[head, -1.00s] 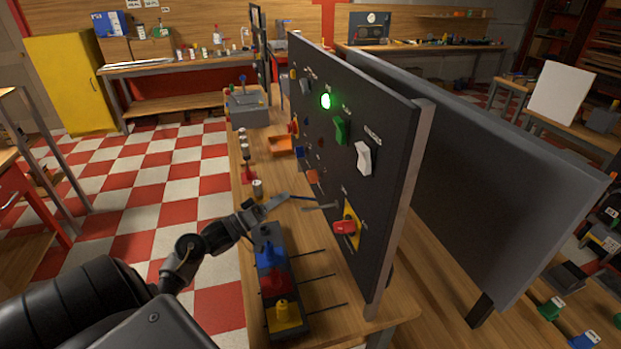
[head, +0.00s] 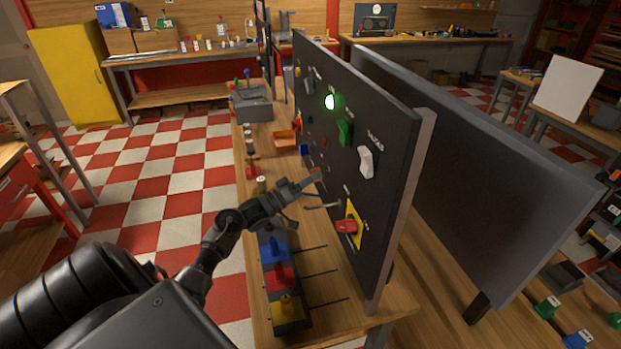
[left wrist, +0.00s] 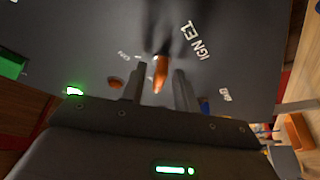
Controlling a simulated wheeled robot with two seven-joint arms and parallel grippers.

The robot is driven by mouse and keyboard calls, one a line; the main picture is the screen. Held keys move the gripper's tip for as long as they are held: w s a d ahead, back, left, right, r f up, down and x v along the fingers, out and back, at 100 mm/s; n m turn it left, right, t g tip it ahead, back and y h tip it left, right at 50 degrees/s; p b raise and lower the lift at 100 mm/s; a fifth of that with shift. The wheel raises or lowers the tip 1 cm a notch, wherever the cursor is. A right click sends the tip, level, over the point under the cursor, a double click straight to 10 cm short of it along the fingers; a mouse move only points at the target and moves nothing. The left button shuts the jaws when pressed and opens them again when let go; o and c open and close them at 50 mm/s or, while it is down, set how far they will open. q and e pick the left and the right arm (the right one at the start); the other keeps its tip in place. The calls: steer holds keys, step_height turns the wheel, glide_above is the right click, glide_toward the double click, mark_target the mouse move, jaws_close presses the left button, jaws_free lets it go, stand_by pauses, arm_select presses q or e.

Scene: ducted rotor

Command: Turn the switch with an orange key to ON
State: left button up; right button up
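The orange key (left wrist: 160,74) shows in the left wrist view, on the dark panel (head: 385,250) beside the label "IGN E1". It lies between the two fingers of my left gripper (left wrist: 158,86), with a visible gap on each side. The fingers look open and not closed on the key. In the head view my left gripper (head: 312,181) is at the panel face and covers the key. The switch body around the key is in dark shadow, so its position cannot be read. My right gripper is not in view.
Close by on the panel are a metal lever (head: 322,206), a red handle (head: 346,227) on a yellow plate, a white switch (head: 366,162), a green switch (head: 344,132) and a lit green lamp (head: 330,101). A block with coloured parts (head: 290,320) stands below my left arm.

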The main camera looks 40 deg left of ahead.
arm_select(q)
jaws_close()
